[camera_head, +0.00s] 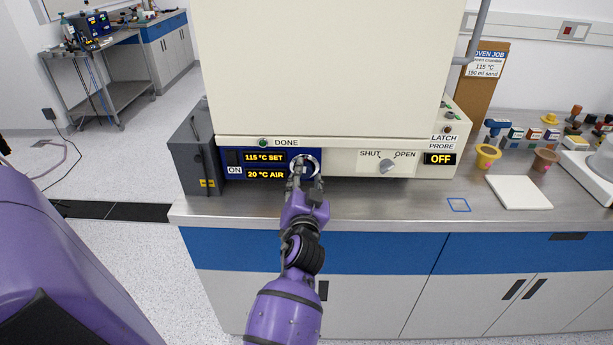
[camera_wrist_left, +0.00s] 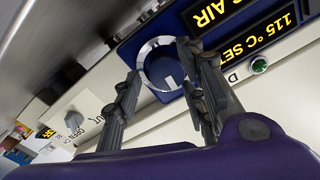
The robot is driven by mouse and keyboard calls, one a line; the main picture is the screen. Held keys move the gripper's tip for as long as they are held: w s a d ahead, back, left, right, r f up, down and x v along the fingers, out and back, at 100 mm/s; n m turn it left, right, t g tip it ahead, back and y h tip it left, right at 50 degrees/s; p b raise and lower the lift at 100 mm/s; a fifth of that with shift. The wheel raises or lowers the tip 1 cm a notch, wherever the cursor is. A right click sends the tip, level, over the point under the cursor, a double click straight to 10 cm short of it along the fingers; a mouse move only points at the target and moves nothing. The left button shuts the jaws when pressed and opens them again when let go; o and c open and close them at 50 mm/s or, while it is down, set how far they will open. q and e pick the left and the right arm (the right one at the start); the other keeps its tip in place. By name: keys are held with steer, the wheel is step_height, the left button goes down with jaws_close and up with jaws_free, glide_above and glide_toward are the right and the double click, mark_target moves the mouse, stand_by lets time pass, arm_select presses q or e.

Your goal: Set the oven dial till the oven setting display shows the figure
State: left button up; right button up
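The oven dial (camera_head: 313,160) is a round knob with a pale ring on the blue control panel. In the left wrist view the dial (camera_wrist_left: 166,72) shows a dark blue face and a pale mark. The oven setting display (camera_head: 264,157) reads 115 °C SET, also legible in the left wrist view (camera_wrist_left: 270,36). My left gripper (camera_head: 302,169) is at the dial, partly covering it. In the wrist view its fingers (camera_wrist_left: 158,63) stand apart, one at each side of the ring. I cannot tell whether they press on it. My right gripper is not in view.
Below, the air display (camera_head: 265,174) reads 20 °C AIR. A SHUT/OPEN latch knob (camera_head: 387,166) is to the right, near a probe display (camera_head: 440,159) reading OFF. A job card (camera_head: 485,64) shows 115 °C. A white board (camera_head: 518,192) and cups lie on the right counter.

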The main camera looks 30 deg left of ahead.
arm_select(q)
steer(key=shift+s, duration=0.1)
steer(key=shift+d+r, duration=0.1)
steer(key=shift+c, duration=0.5)
steer(key=c, duration=0.8)
steer(key=shift+c, duration=0.4)
steer(key=shift+d, duration=0.15)
jaws_close()
steer(key=o, duration=1)
jaws_free()
